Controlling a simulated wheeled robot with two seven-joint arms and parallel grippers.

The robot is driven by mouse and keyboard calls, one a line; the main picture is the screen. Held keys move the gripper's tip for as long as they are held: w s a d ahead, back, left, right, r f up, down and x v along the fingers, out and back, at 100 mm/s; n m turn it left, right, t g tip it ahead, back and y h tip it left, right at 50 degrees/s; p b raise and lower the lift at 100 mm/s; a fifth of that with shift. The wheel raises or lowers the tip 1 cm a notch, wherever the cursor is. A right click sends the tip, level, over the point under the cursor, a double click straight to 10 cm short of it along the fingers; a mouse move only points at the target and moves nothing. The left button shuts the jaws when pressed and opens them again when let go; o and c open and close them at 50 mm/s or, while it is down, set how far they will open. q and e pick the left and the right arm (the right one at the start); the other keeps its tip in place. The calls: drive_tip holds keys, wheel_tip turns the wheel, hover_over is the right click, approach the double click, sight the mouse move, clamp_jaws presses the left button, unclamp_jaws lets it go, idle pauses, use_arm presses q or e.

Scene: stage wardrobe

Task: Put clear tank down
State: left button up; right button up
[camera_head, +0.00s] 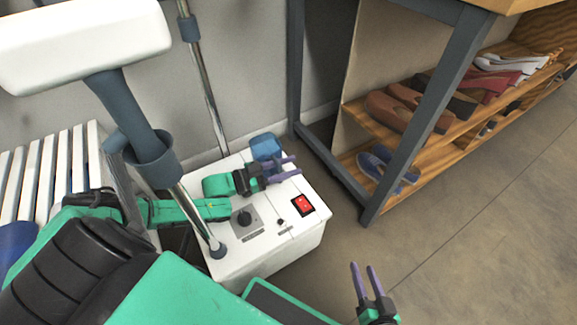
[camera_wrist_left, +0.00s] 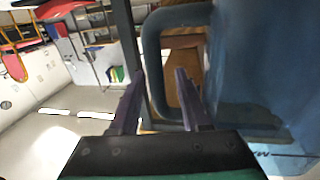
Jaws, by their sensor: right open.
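The clear tank (camera_head: 266,147) is a bluish, see-through block at the back edge of the white machine base (camera_head: 265,240), partly hidden by my left gripper. In the left wrist view the tank (camera_wrist_left: 255,75) fills the right side, with its loop handle (camera_wrist_left: 152,55) ahead of my fingers. My left gripper (camera_head: 293,166) is above the base, beside the tank, with its fingers apart. A gap shows between its fingers, and I see no firm hold on the handle. My right gripper (camera_head: 363,268) is open and empty, low at the bottom right.
A chrome pole (camera_head: 205,85) stands behind the base, and another rises from its front left. A wooden shoe shelf (camera_head: 380,128) with a dark frame stands right. Floor (camera_head: 470,240) is clear right.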

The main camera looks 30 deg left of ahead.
use_arm(q)
drive_tip(key=p+v, duration=0.3)
drive_tip(key=v, duration=0.4)
drive_tip(key=shift+s+a+r, duration=0.15)
drive_tip(key=shift+a+r, duration=0.05)
drive_tip(key=shift+r, duration=0.25)
use_arm(e)
wheel_tip(320, 180, up, 4)
drive_tip(key=shift+w+f+g, duration=0.15)
drive_tip(key=shift+g, duration=0.15)
drive_tip(key=shift+f, duration=0.15)
